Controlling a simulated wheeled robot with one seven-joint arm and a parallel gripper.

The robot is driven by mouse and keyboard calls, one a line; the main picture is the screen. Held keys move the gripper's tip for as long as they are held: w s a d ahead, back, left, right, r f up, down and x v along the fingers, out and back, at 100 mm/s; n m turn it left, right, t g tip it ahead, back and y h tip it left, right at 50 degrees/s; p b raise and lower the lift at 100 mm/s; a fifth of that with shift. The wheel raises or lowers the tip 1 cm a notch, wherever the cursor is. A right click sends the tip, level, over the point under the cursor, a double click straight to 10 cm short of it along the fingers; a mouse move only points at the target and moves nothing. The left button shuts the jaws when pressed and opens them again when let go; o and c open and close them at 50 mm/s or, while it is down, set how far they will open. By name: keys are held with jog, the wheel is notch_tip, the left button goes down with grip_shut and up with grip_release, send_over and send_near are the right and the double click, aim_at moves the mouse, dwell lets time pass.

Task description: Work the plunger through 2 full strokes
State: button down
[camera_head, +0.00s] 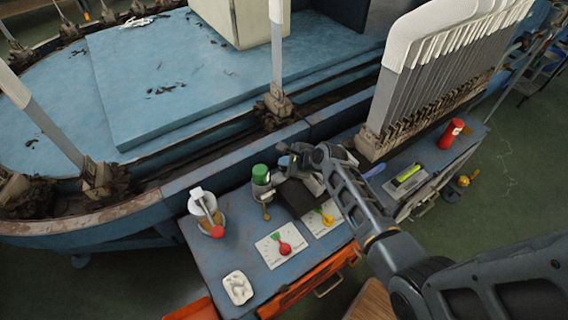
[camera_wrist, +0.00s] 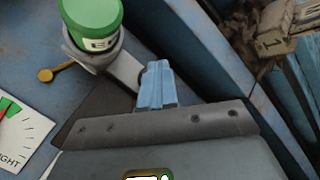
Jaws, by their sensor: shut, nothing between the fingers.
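A green-capped cylinder (camera_head: 260,175) stands upright in a grey holder on the blue bench; its cap, with partly readable lettering, also shows at upper left in the wrist view (camera_wrist: 92,18). A small brass knob (camera_wrist: 45,75) sticks out beside it. I cannot tell for sure which part is the plunger. A jar with amber contents (camera_head: 208,222), a white top and a red-ended lever stands to the left. My gripper (camera_head: 284,161) is just right of the green cap, apart from it. Its pale blue fingers (camera_wrist: 157,85) are shut and empty.
Two white dial cards, with a red marker (camera_head: 284,248) and a yellow marker (camera_head: 327,218), lie in front. A red can (camera_head: 451,134) and a tray with a yellow-green item (camera_head: 408,175) are right.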

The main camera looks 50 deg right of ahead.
aim_at(285, 168)
jog(key=shift+s+f+b, duration=0.1)
jog(key=shift+f+b, duration=0.2)
jog(key=shift+f, duration=0.3)
dwell(0.3)
dwell(0.3)
jog(key=shift+r+p, duration=1.75)
jog(key=shift+p, duration=0.25)
notch_tip(285, 168, up, 5)
jog(key=p, duration=0.5)
jog(key=shift+a, duration=0.1)
dwell(2.5)
